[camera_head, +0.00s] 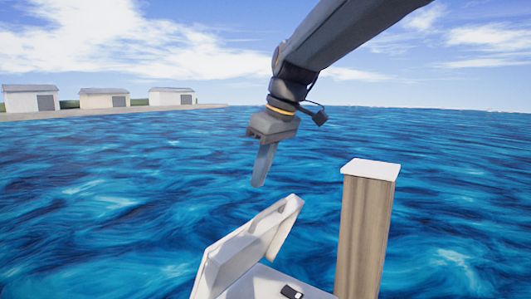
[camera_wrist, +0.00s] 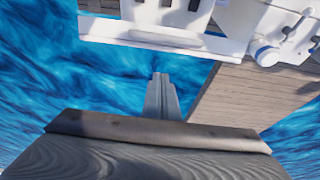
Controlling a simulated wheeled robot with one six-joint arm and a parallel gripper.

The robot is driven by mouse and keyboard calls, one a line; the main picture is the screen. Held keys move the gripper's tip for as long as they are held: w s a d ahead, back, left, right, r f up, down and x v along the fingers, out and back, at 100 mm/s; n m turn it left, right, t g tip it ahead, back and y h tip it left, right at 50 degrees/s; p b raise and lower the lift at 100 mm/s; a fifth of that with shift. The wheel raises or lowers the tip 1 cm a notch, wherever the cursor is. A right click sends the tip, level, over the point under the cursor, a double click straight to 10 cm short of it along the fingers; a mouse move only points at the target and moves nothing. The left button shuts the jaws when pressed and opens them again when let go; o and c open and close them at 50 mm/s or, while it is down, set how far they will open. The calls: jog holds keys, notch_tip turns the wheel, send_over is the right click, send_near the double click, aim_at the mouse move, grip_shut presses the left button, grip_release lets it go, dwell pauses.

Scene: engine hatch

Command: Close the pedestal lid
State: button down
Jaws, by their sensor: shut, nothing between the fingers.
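The pedestal lid (camera_head: 246,248) is a white panel in the lower middle of the head view. It stands tilted open, hinged up from the white pedestal (camera_head: 262,284), whose top shows a small dark fitting. My gripper (camera_head: 260,184) points down above the lid, apart from it, with its fingers together and empty. In the wrist view my gripper (camera_wrist: 159,76) shows as closed grey fingers over water. White pedestal parts with dark slots fill the top of that view; I cannot tell there which edge is the lid's. The lower pedestal is out of the head view.
A wooden post (camera_head: 365,230) with a white cap stands right of the lid. In the wrist view, plank decking (camera_wrist: 245,95) lies at the right, with a white fixture with a round knob (camera_wrist: 267,56) above it. Open water surrounds everything; sheds stand far left.

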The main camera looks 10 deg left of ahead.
aim_at(270, 223)
jog(key=shift+x, duration=0.95)
jog(key=shift+s+d+f+p, duration=0.25)
jog(key=shift+d, duration=0.35)
jog(key=shift+s+d+f+p, duration=0.2)
jog(key=shift+s+d+p, duration=0.05)
jog(key=shift+d, duration=0.35)
jog(key=shift+s+d+f, duration=0.1)
jog(key=shift+d+f, duration=0.25)
jog(key=shift+f, duration=0.05)
jog(key=shift+d+f, duration=0.1)
